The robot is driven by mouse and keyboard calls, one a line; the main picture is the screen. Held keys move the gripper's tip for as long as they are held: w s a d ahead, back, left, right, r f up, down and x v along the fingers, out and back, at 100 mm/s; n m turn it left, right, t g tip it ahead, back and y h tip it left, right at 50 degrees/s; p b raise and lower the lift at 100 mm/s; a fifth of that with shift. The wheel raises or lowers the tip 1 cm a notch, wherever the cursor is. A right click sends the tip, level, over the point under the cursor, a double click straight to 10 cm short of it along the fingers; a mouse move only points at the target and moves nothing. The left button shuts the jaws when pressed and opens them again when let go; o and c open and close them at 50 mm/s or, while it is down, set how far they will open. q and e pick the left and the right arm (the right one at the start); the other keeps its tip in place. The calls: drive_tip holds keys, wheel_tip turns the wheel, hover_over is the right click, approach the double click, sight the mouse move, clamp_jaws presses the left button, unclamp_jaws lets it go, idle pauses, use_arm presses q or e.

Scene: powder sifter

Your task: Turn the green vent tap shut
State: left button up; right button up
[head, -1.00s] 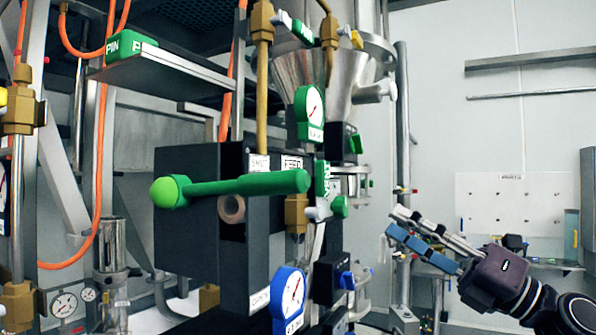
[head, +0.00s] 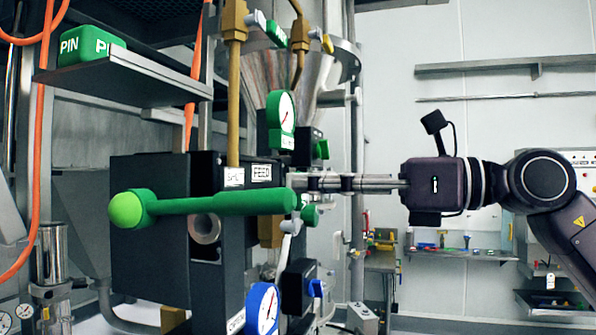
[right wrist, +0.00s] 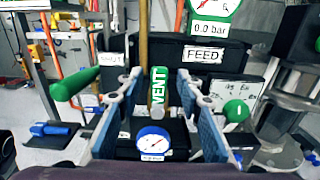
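The green vent tap (right wrist: 158,92) shows in the right wrist view as an upright green bar lettered VENT, with a white piece at its lower end. My right gripper (right wrist: 159,84) is open, with one blue-and-grey finger on each side of the bar and visible gaps between. In the head view my right gripper (head: 300,182) reaches in from the right and its fingertips are at the machine front, hiding most of the tap. I cannot tell how deep the fingers reach around the bar. My left gripper is not in view.
A long green lever (head: 220,203) with a ball end sticks out left of the tap. A green knob (right wrist: 236,110) stands right of my right finger. A blue gauge (right wrist: 153,142) sits below, and a green gauge (head: 281,112) above. FEED and SHUT labels are close behind.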

drive_tip(key=shift+p+x, duration=0.3)
drive_tip(key=shift+x, duration=0.95)
drive_tip(key=shift+d, duration=0.1)
drive_tip(key=shift+c, duration=0.2)
clamp_jaws()
